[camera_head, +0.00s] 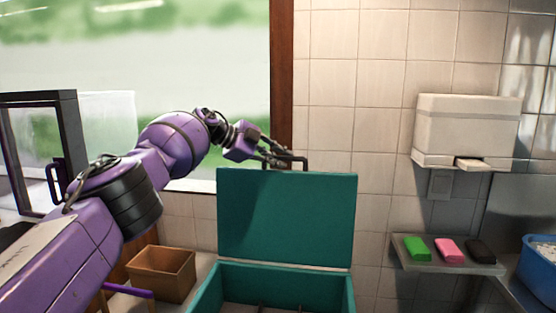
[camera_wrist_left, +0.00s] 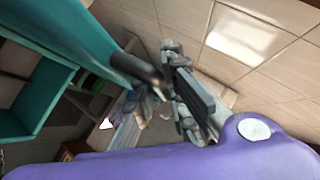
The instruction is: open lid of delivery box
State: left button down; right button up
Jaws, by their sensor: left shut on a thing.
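The teal delivery box (camera_head: 276,271) stands in the lower middle of the head view. Its lid (camera_head: 287,215) is up, standing about upright at the back of the box. A dark handle (camera_head: 301,159) sits on the lid's top edge. My left gripper (camera_head: 277,158) is at that handle and is shut on it. In the left wrist view, the gripper (camera_wrist_left: 166,85) is around the dark handle (camera_wrist_left: 143,70), with the teal lid (camera_wrist_left: 88,38) beside it. Some of the finger contact is hidden. My right gripper is not in view.
A small brown box (camera_head: 161,274) stands left of the delivery box. At right, a shelf (camera_head: 405,254) holds green, pink and dark blocks. A blue bin (camera_head: 538,272) is at the far right. The tiled wall (camera_head: 333,75) is close behind the lid.

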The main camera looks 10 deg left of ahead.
pick_arm(q)
jog(key=shift+r, duration=0.1)
jog(key=c, duration=2)
grip_release()
jog(key=shift+c, duration=0.2)
jog(key=shift+s+a+r, duration=0.15)
jog(key=shift+a, duration=0.1)
jog(key=v, duration=1.1)
jog(key=shift+s+r, duration=0.2)
